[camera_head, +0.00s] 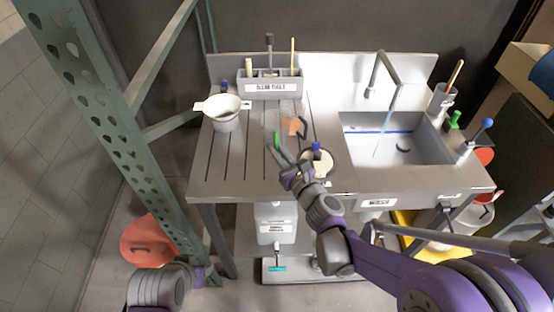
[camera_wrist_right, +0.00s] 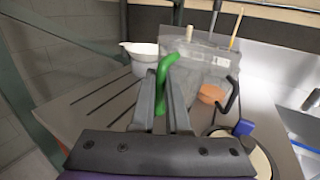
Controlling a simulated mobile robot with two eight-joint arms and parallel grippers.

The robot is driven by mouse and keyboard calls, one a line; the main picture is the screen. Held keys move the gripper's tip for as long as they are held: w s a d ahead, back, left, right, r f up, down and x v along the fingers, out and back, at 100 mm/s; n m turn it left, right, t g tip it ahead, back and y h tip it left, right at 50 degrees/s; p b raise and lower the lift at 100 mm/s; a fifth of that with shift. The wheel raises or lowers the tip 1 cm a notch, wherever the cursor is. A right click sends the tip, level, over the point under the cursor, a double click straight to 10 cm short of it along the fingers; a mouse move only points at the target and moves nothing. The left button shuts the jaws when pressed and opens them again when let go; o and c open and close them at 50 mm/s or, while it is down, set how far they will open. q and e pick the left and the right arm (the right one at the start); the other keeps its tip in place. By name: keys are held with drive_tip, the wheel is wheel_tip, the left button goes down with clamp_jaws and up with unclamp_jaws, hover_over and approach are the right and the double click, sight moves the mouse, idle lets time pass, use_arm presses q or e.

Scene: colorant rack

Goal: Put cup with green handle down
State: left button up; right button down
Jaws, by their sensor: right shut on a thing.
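My right gripper (camera_head: 276,149) is over the front middle of the steel counter (camera_head: 228,176). It is shut on the green handle (camera_head: 277,140) of a cup. In the right wrist view the green handle (camera_wrist_right: 165,82) stands between the two fingers (camera_wrist_right: 164,100). The cup's body (camera_wrist_right: 200,62) looks clear or pale grey and is beyond the fingers, partly hidden by them. I cannot tell whether its base touches the counter. My left arm shows at the lower left of the head view, but its gripper cannot be made out.
A round pale container (camera_head: 316,163) with a blue part is beside my gripper. A white pot (camera_head: 225,112) stands left, a grey tool holder (camera_head: 270,86) behind, and a sink (camera_head: 398,148) right.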

drive_tip(key=shift+f+b, duration=0.4)
drive_tip(key=shift+f, duration=2.4)
drive_tip(key=shift+f, duration=0.2)
drive_tip(key=c, duration=0.9)
unclamp_jaws()
drive_tip(key=shift+r, duration=0.1)
